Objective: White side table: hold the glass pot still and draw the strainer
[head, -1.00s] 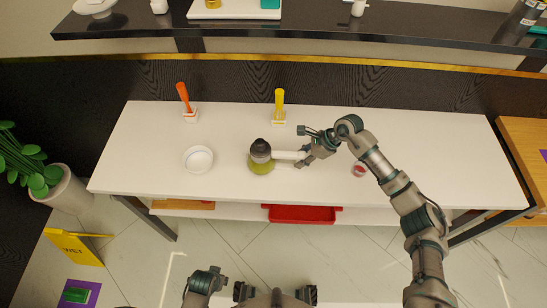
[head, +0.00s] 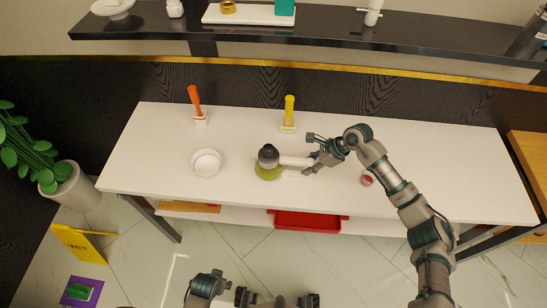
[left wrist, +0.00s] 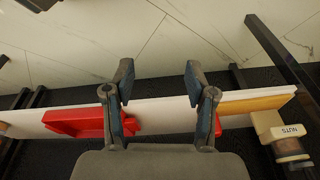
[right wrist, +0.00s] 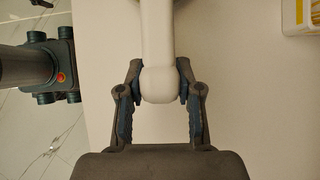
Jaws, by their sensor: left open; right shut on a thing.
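The glass pot (head: 269,173), with a greenish-yellow lower part, stands on the white side table (head: 420,150). A dark grey top piece (head: 268,152) sits on it; I cannot tell whether this is the strainer's top. A white handle (head: 296,161) sticks out to the right. My right gripper (head: 318,158) is shut on the handle's rounded end. In the right wrist view the fingers (right wrist: 160,78) press both sides of the white handle (right wrist: 157,35). My left gripper (left wrist: 159,80) is open and empty, away from the pot, with the table's lower shelf in its view.
A white bowl (head: 206,163) stands left of the pot. An orange-handled tool (head: 195,100) and a yellow-handled one (head: 289,110) stand upright in white holders behind. A small red item (head: 367,180) lies right. A red tray (head: 307,222) is on the lower shelf.

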